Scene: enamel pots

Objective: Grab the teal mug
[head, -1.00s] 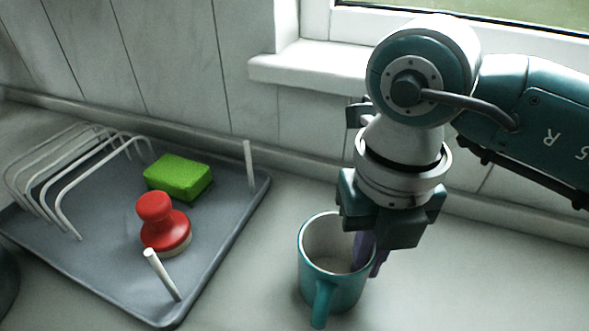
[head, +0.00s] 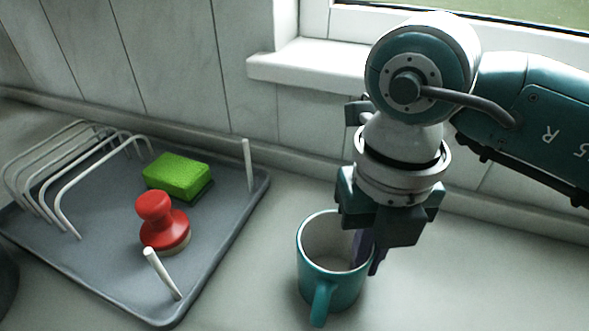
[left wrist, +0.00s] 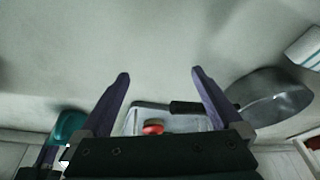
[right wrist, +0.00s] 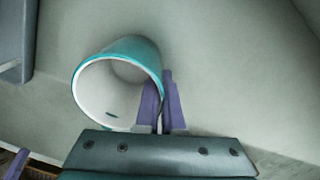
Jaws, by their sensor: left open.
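The teal mug (head: 333,275) stands upright on the counter, right of the grey tray, its handle toward the front. My right gripper (head: 366,258) comes down from above onto the mug's right side. In the right wrist view the purple fingers (right wrist: 160,90) are close together at the mug's (right wrist: 125,75) rim, one inside the wall and one outside, so they look shut on the wall. My left gripper (left wrist: 160,80) is open and empty in the left wrist view. A teal shape that looks like the mug (left wrist: 69,125) shows at its left.
The grey tray (head: 215,237) with a white rack (head: 70,185) holds a green sponge (head: 178,177) and a red-handled brush (head: 160,222). A dark pan (left wrist: 270,97) and a striped cloth (left wrist: 308,48) show in the left wrist view. The counter right of the mug is clear; a window sill is behind.

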